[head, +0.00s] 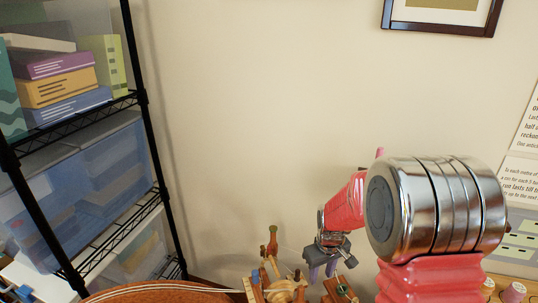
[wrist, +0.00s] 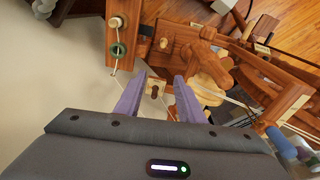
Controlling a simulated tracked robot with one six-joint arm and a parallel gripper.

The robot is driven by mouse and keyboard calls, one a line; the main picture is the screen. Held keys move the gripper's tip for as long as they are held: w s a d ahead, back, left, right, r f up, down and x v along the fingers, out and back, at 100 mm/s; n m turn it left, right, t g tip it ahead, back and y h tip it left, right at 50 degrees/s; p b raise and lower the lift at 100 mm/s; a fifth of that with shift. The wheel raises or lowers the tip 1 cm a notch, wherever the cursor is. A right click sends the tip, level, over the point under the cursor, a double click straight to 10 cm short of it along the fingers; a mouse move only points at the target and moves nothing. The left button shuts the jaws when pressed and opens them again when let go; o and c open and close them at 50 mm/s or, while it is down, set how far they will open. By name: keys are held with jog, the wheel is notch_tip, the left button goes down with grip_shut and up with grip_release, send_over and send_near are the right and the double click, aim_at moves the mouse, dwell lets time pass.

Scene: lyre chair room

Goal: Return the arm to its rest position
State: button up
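My arm shows at the lower right of the head view, with pink-red sleeves and a large metal joint in front. It reaches away and down toward a wooden device. My gripper (head: 322,268) points down near the wooden parts at the bottom of the head view. In the wrist view my gripper (wrist: 157,85) has its two purple fingers apart, with nothing visibly held between them. A small pale wooden piece (wrist: 155,89) shows in the gap beyond the fingers. I cannot tell whether the fingers touch any wood.
The wooden device (wrist: 215,75), with posts, pegs and cord, lies close around the fingertips. A black wire shelf (head: 150,130) with books and blue bins stands at left. A framed picture (head: 440,15) hangs on the wall. Open wall space lies above the gripper.

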jog(key=s+r+m+t, duration=0.1)
jog(key=s+r, duration=0.3)
jog(key=r, duration=0.6)
jog(key=s+r+m+t, duration=0.1)
jog(key=s+r, duration=0.6)
jog(key=s, duration=0.3)
jog(key=s+r+m+t, duration=0.2)
jog(key=s+r, duration=0.6)
jog(key=s, duration=0.2)
jog(key=shift+s+a+r, duration=0.15)
jog(key=shift+s+r, duration=0.15)
jog(key=shift+s, duration=0.1)
dwell(0.4)
